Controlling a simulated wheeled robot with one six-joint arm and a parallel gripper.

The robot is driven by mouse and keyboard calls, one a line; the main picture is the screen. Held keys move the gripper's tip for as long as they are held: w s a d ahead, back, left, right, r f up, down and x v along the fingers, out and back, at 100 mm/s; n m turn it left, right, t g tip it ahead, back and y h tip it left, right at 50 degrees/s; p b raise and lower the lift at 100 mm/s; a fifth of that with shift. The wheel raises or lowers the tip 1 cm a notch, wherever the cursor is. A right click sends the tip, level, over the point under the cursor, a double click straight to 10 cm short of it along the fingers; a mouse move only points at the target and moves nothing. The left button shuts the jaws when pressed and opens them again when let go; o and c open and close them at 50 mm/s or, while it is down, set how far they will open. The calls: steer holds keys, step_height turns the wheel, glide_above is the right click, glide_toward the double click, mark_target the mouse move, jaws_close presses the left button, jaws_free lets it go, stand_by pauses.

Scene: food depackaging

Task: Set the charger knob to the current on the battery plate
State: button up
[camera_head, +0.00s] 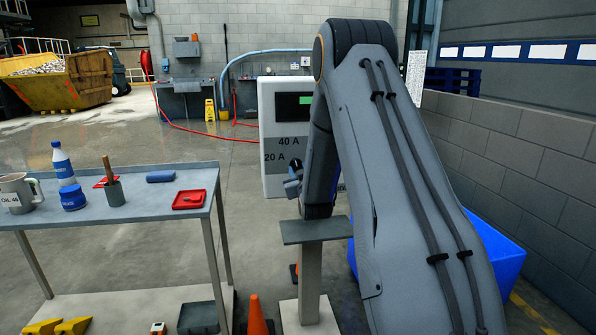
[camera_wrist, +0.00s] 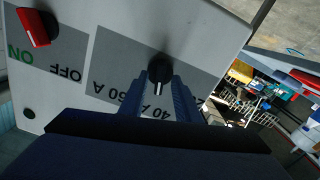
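The charger (camera_head: 273,97) is a white box with a dark screen and a grey panel marked 40 A and 20 A. My arm hides its right part in the head view. Its round black knob (camera_wrist: 160,67) shows in the wrist view, with a white pointer line toward the bottom of the picture. My gripper (camera_wrist: 161,84) is at the knob, one finger on each side. The fingers look apart with some panel visible between them; contact with the knob is unclear. In the head view, my gripper (camera_head: 293,182) is before the charger's face. I see no readable battery plate.
A red switch (camera_wrist: 38,26) with ON and OFF marks is on the charger. A grey stand (camera_head: 315,230) is below my gripper. A workbench (camera_head: 140,206) at left holds a mug, bottle, pot and red tray. An orange cone (camera_head: 257,316) is on the floor.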

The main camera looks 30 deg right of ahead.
steer(key=b+v, duration=0.1)
steer(key=v, duration=0.5)
steer(key=shift+s, duration=0.15)
steer(key=shift+a, duration=0.1)
steer(key=s+a+f+g+y, duration=0.2)
steer(key=s+a+f+g, duration=0.2)
steer(key=s+a, duration=0.3)
steer(key=s+a+f+g+y, duration=0.2)
steer(key=s+a+f+g, duration=0.25)
steer(key=s+a, duration=0.25)
steer(key=s+a+g, duration=0.3)
steer(key=s+g, duration=0.1)
steer(key=s, duration=0.8)
steer(key=s+a+g+y, duration=0.1)
steer(key=s+a+g, duration=0.3)
steer(key=s, duration=0.8)
steer(key=shift+a+f, duration=0.3)
steer(key=shift+f, duration=0.05)
steer(key=shift+a+g, duration=0.1)
steer(key=shift+g, duration=0.15)
